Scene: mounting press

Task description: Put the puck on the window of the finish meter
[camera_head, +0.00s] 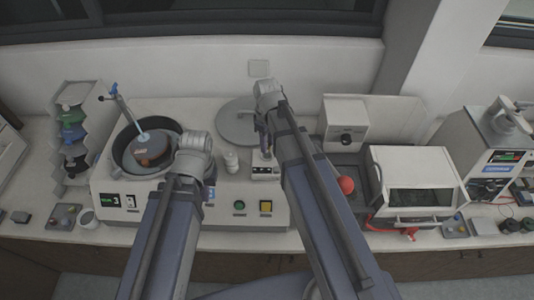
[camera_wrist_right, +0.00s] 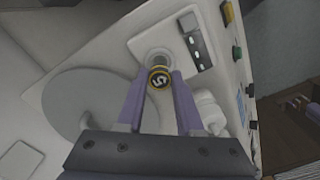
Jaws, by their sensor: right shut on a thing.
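My right gripper (camera_wrist_right: 158,82) is shut on a small round puck (camera_wrist_right: 159,77) with a black-and-yellow end marked with a numeral. In the right wrist view the puck is in front of the lower part of a round grey fitting (camera_wrist_right: 154,58), which looks like the finish meter's window. I cannot tell whether they touch. In the head view the right gripper (camera_head: 262,138) points down above the small meter panel (camera_head: 265,171); the puck is not clear there. My left wrist (camera_head: 194,147) is beside the grinder bowl, and its fingers are hidden.
The grinder bowl (camera_head: 125,160) holds a brown disc and has a blue-handled arm over it. A grey round plate (camera_head: 235,122) lies behind the meter panel. A white bottle (camera_head: 231,160) stands close to its left. A red ball knob (camera_head: 346,185) is right of my right arm.

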